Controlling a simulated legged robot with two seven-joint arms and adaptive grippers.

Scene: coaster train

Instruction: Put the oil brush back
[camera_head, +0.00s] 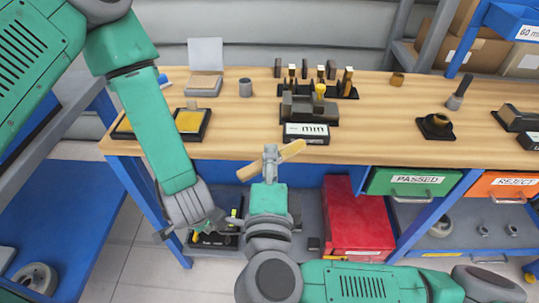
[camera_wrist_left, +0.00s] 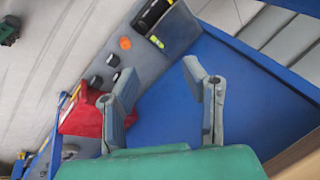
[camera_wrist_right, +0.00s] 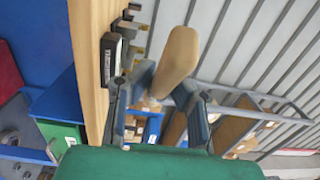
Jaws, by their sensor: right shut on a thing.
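My right gripper (camera_head: 270,165) is shut on a tan wooden piece, which I take to be the oil brush (camera_head: 288,152). It holds the piece in front of the bench's front edge, slanting up to the right. In the right wrist view the brush (camera_wrist_right: 178,55) sticks out between the fingers (camera_wrist_right: 168,90); I cannot make out bristles. My left gripper (camera_head: 196,222) hangs low in front of the bench, left of the right gripper. In the left wrist view its fingers (camera_wrist_left: 168,85) stand apart with nothing between them.
The wooden bench top (camera_head: 370,130) carries a black rack (camera_head: 325,90) of upright tools, a gauge marked "mm" (camera_head: 306,133), a yellow-padded tray (camera_head: 190,121) and a dark round holder (camera_head: 436,125). A red box (camera_head: 357,215) stands below.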

